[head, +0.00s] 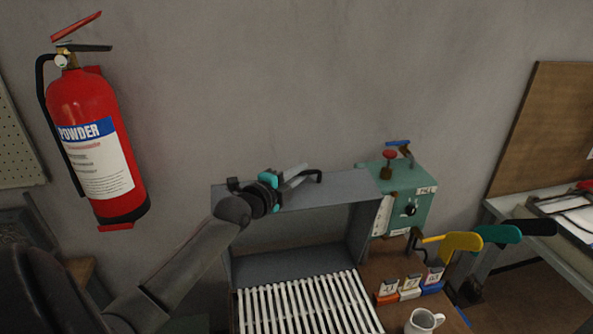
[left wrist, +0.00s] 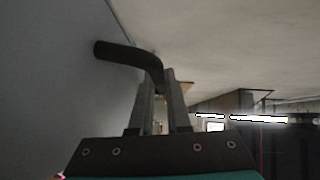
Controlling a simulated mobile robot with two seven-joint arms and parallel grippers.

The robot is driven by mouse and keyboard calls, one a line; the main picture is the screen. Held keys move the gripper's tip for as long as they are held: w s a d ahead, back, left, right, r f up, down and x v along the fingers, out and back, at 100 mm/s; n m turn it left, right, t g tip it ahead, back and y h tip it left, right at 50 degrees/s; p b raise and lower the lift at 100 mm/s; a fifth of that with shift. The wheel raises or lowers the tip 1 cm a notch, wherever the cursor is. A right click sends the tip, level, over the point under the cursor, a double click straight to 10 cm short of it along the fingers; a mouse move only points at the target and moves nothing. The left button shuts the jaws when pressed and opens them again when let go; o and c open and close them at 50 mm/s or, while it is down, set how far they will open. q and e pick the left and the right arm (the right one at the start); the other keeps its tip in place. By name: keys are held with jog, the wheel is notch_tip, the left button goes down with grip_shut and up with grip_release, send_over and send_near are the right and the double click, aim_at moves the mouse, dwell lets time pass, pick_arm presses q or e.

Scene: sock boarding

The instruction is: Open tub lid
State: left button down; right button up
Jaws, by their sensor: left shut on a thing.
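A grey metal tub (head: 366,235) stands against the wall, with its dark inside showing through the front. A flat grey panel (head: 345,186), which looks like its lid, lies across the top. A bent black handle (head: 316,173) is at the panel; it also shows in the left wrist view (left wrist: 125,52). My left gripper (head: 302,176) is shut on this handle, its fingers (left wrist: 160,100) on either side of the bar. The handle's far attachment is hard to make out. My right gripper is not in view.
A white slatted rack (head: 300,305) lies in front. A green control box (head: 412,190) with a red knob stands to the right. Yellow (head: 461,242) and teal (head: 497,234) foot-shaped forms, small labelled boxes (head: 410,287) and a white mug (head: 421,321) are at the right front.

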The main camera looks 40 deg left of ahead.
pick_arm(q)
jog(key=shift+s+d, duration=0.15)
jog(key=shift+d, duration=0.05)
jog(key=shift+a, duration=0.1)
jog(key=c, duration=1.2)
grip_release()
jog(key=shift+o, duration=0.2)
jog(key=s+d+r+b, duration=0.1)
jog(key=s, duration=1.4)
jog(key=shift+r, duration=0.2)
